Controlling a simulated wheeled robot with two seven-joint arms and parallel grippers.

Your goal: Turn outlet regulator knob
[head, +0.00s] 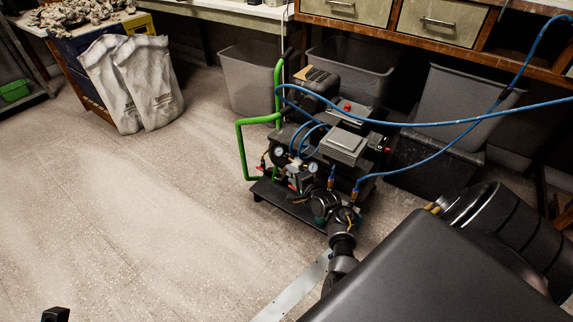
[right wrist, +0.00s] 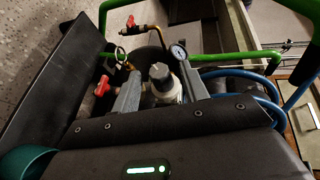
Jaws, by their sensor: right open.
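The air compressor (head: 345,145) stands on the floor with a green tube frame, gauges and blue hoses. In the right wrist view, a grey, round-topped knob (right wrist: 160,74), apparently the outlet regulator knob, sits on a pale regulator body beside a white-faced gauge (right wrist: 178,51). My right gripper (right wrist: 160,88) is open, with one grey finger on either side of the knob. Whether either finger touches it is unclear. In the head view my right gripper (head: 303,184) is at the compressor's front, and the arm partly hides that area. A small black part at the bottom left edge may be my left gripper (head: 55,314).
Red-handled valves (right wrist: 102,86) and the green frame (right wrist: 235,58) are close around the right gripper. A blue hose (head: 450,122) crosses to the right. Grey bins (head: 250,80) stand behind under the workbench (head: 400,30). White sacks (head: 135,85) lean at left. The left floor is clear.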

